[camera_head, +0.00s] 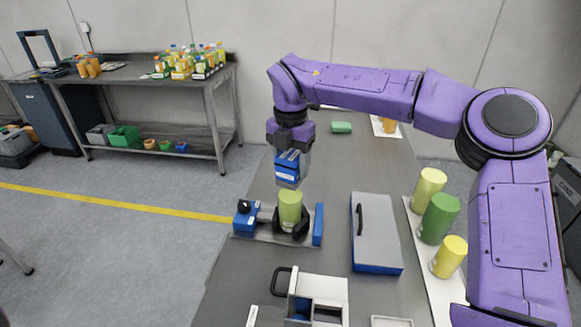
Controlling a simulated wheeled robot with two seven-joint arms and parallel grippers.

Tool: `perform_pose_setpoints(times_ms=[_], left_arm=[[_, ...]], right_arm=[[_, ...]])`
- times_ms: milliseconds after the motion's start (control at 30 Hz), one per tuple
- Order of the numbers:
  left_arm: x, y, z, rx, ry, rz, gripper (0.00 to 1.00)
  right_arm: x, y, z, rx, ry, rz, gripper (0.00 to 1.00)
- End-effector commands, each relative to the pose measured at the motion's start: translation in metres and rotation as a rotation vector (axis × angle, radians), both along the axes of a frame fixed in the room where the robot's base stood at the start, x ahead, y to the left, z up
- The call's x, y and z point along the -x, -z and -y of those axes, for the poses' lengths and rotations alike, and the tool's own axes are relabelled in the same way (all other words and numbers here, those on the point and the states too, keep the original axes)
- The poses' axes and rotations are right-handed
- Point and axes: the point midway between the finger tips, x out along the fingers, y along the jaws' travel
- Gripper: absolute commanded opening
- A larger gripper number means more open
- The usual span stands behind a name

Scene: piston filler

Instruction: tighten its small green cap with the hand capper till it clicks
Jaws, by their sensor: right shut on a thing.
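My right gripper (291,146) points down over the bench, shut on the hand capper (287,167), a blue and grey block. It holds the capper upright, just above a lime-green bottle (290,207). The bottle stands upright in a fixture with dark jaws and a blue clamp (246,218). A small gap seems to show between capper and bottle, but I cannot tell whether they touch. I cannot make out the small green cap. My left gripper is out of view.
A grey-lidded blue box (377,235) lies right of the fixture. A white strip at the right carries yellow-green and green containers (439,218). A white machine with a black handle (318,293) stands in front. A side table (130,77) with bottles is at the back left.

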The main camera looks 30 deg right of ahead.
Motion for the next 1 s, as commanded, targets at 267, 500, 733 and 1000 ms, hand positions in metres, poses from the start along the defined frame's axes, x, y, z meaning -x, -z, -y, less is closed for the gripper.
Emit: perform_pose_setpoints(times_ms=[267,500,733,1000], left_arm=[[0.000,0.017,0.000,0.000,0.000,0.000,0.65],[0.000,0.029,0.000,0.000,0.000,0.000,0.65],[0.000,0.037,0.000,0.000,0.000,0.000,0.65],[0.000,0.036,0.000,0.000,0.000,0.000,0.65]], right_arm=[[0.000,0.002,0.000,-0.001,0.129,0.003,0.19],[0.000,0.002,0.000,0.000,0.241,0.002,0.19],[0.000,0.001,0.000,0.000,0.329,0.002,0.19],[0.000,-0.001,0.001,-0.001,0.341,0.002,0.19]])
